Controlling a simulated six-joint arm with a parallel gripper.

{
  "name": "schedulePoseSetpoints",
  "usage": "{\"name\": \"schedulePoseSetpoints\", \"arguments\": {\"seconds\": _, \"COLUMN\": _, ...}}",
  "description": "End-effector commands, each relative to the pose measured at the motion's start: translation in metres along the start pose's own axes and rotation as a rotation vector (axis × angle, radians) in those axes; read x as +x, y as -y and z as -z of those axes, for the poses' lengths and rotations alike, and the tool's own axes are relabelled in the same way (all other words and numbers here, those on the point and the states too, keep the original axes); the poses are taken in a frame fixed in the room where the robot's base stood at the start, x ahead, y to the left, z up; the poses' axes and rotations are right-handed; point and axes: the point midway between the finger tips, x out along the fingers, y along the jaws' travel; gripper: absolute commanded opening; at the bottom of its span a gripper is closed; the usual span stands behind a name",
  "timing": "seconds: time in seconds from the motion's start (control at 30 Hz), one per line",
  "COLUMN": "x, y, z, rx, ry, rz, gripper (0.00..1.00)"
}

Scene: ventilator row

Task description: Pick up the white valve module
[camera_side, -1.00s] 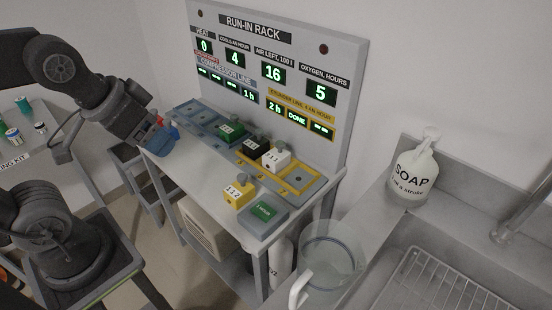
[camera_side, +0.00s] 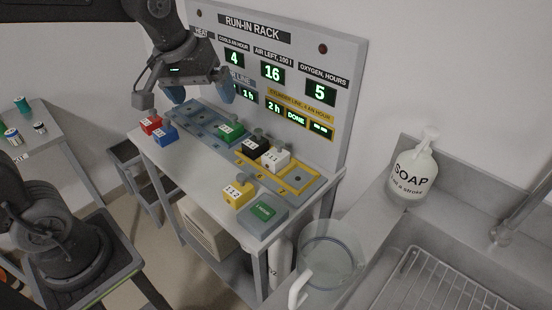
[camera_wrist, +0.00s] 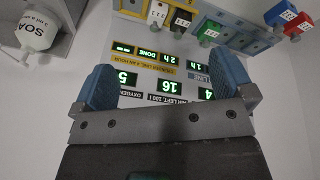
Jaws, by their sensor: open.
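The white valve module (camera_side: 275,158) sits in the yellow-framed part of the rack's tray, next to the black module. It also shows at the top of the wrist view (camera_wrist: 158,12), near the frame edge. My gripper (camera_side: 203,92) is open and empty, raised above the left end of the rack, up and to the left of the white module. In the wrist view its blue fingers (camera_wrist: 172,88) stand wide apart with only the rack's panel behind them.
Black (camera_side: 254,147) and green (camera_side: 230,132) modules flank the white one's left side. A yellow module (camera_side: 238,195) and a green-topped block (camera_side: 263,213) stand on the bench front. Red (camera_side: 151,124) and blue (camera_side: 165,135) modules are at the left. The panel (camera_side: 318,100) rises behind.

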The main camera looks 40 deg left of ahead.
Motion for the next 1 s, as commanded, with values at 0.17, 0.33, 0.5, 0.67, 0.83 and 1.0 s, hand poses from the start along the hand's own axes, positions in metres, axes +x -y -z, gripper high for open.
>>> {"name": "schedulePoseSetpoints", "arguments": {"seconds": 0.17, "x": 0.042, "y": -0.023, "z": 0.056, "rx": -0.267, "ry": 0.074, "rz": 0.057, "gripper": 1.0}}
{"name": "schedulePoseSetpoints", "arguments": {"seconds": 0.33, "x": 0.095, "y": -0.039, "z": 0.1, "rx": -0.522, "ry": 0.126, "rz": 0.122, "gripper": 1.0}}
{"name": "schedulePoseSetpoints", "arguments": {"seconds": 0.5, "x": 0.16, "y": -0.048, "z": 0.131, "rx": -0.768, "ry": 0.164, "rz": 0.199, "gripper": 1.0}}
{"name": "schedulePoseSetpoints", "arguments": {"seconds": 0.67, "x": 0.211, "y": -0.049, "z": 0.146, "rx": -0.947, "ry": 0.181, "rz": 0.26, "gripper": 1.0}}
{"name": "schedulePoseSetpoints", "arguments": {"seconds": 0.83, "x": 0.238, "y": -0.049, "z": 0.151, "rx": -1.042, "ry": 0.185, "rz": 0.294, "gripper": 1.0}}
{"name": "schedulePoseSetpoints", "arguments": {"seconds": 1.0, "x": 0.257, "y": -0.046, "z": 0.147, "rx": -1.058, "ry": 0.187, "rz": 0.301, "gripper": 1.0}}
